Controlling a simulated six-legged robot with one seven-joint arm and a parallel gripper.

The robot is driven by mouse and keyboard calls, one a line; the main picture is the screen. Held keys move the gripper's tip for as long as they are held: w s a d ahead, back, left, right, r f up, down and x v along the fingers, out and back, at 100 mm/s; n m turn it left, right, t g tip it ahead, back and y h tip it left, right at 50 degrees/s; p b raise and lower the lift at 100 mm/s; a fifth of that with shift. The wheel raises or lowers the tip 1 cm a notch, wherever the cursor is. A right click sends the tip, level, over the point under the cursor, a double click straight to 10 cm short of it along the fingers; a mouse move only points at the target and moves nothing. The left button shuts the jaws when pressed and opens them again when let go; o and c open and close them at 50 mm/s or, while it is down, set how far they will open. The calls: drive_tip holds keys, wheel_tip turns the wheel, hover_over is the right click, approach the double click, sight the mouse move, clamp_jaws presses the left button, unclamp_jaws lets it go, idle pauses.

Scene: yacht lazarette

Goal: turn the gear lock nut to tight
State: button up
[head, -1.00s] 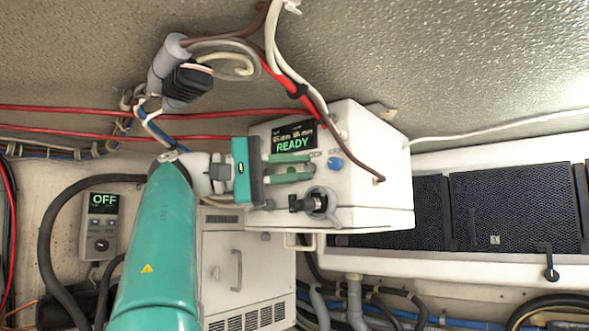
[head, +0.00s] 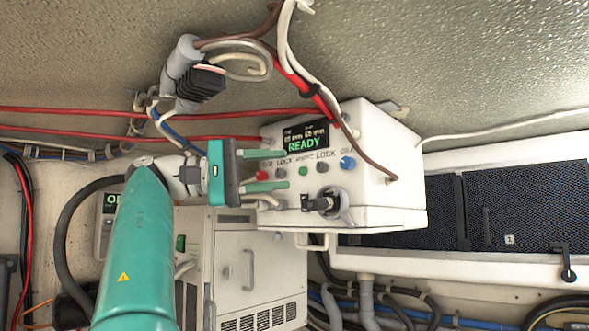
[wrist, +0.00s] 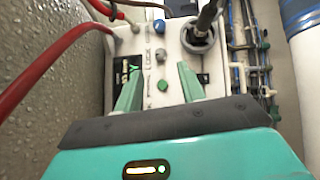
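A white control box (head: 405,215) hangs under the ceiling, with a lit "READY" display (head: 305,138). Below it is a row of small controls: red (head: 262,175), grey, green (head: 303,171), grey (head: 322,167) and blue (head: 348,162). Some labels read "LOCK"; I cannot tell which control is the gear lock nut. A black lever (head: 318,204) comes out of a grey collar (head: 341,205) below the row. My gripper (head: 285,170) is open and empty, its fingers pointing at the panel's left part. In the wrist view, green and blue controls (wrist: 158,26) show between and beyond the fingers.
Red and brown cables (head: 345,128) hang in front of the box's upper edge. Red pipes run behind on the left. A white cabinet (head: 268,255) stands below. Dark mesh panels (head: 505,205) lie to the right. A small display unit (head: 105,225) is partly behind my arm.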

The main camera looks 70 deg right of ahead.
drive_tip(key=shift+w+a+f, duration=0.1)
drive_tip(key=shift+w+a, duration=0.15)
drive_tip(key=shift+w, duration=0.4)
drive_tip(key=n+g+h, duration=0.3)
drive_tip(key=n+h, duration=0.1)
drive_tip(key=n, duration=0.2)
approach(318, 168)
drive_tip(key=x, duration=0.8)
drive_tip(key=shift+s, duration=0.1)
clamp_jaws()
